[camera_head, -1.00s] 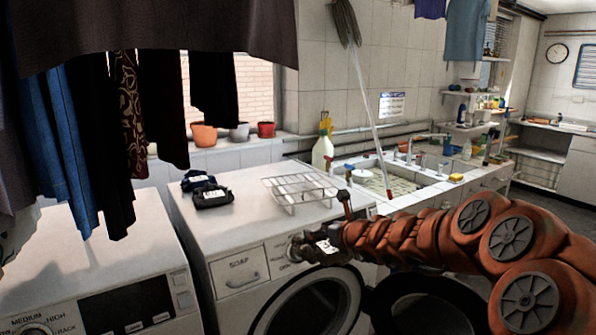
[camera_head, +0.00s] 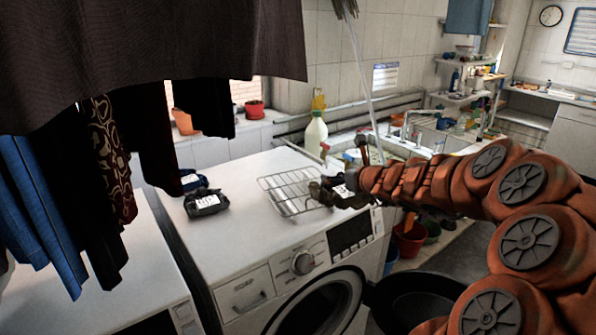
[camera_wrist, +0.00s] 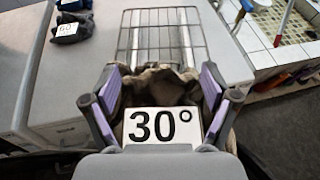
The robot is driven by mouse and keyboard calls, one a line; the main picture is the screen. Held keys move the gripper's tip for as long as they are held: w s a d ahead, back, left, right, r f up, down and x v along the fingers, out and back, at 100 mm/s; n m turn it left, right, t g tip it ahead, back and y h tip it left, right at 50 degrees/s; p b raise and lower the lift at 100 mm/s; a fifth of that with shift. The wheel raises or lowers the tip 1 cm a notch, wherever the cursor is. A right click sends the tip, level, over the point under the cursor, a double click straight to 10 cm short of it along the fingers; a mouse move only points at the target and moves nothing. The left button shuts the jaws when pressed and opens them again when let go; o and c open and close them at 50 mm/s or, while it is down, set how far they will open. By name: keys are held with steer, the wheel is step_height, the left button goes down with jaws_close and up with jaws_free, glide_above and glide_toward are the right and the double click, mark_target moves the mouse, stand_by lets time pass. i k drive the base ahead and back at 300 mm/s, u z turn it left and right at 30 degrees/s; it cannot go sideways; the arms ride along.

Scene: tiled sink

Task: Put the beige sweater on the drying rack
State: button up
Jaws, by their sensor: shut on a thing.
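The beige sweater (camera_wrist: 158,88) is a small bunched brownish cloth with a white "30°" label. My gripper (camera_wrist: 160,86) is shut on it, with a finger on each side. In the head view my gripper (camera_head: 334,190) is over the right edge of the washing machine top, at the rack's near right side. The drying rack (camera_head: 284,186) is a wire grid on the machine top. In the wrist view the rack (camera_wrist: 160,40) extends just beyond the sweater, which hides its near end. I cannot tell whether the sweater touches the rack.
Two dark labelled bundles (camera_head: 207,202) lie left of the rack on the washing machine (camera_head: 250,240). A white bottle (camera_head: 315,135) stands behind. Dark clothes (camera_head: 110,150) hang at the left. The sink (camera_head: 455,140) is at the right, with a black tub (camera_head: 415,300) below.

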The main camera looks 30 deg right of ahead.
mark_target(297, 185)
steer(key=i, duration=0.95)
steer(key=u, duration=0.05)
